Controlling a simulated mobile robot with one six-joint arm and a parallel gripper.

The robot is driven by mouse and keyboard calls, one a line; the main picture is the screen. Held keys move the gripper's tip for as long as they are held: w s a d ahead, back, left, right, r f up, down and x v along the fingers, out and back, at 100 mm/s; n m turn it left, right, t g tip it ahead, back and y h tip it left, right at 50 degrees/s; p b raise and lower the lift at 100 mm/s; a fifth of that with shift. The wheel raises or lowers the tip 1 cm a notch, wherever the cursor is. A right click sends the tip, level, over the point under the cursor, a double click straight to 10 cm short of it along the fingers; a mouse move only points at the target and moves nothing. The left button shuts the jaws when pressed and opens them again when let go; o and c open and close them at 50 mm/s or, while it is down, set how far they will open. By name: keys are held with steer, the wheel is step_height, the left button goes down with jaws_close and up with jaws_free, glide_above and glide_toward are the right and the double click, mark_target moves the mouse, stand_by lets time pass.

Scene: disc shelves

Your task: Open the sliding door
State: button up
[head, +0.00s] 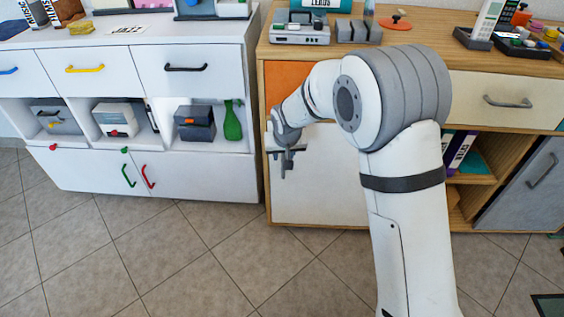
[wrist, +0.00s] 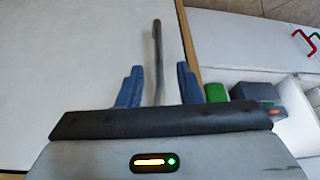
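The white sliding door (head: 318,190) is the front panel of the wooden cabinet, partly behind my arm. It fills the left of the wrist view (wrist: 70,60). A thin dark upright bar handle (wrist: 157,40) stands near the door's edge. My gripper (head: 287,152) is at the left part of the door in the head view. In the wrist view my gripper (wrist: 159,85) has its two blue-grey fingers apart, with the handle between them and a gap on each side. The handle's lower end is hidden behind the gripper body.
A white cabinet (head: 155,175) with drawers and open shelves stands left of the wooden cabinet (head: 262,110). An orange panel (head: 284,78) shows above my gripper. Right of my arm are a drawer (head: 505,100), a shelf with binders and a grey door (head: 520,190). The tiled floor (head: 190,260) in front is clear.

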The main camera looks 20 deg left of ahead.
steer(key=b+x, duration=0.1)
steer(key=x, duration=0.4)
steer(key=shift+f, duration=0.15)
jaws_close()
stand_by(0.4)
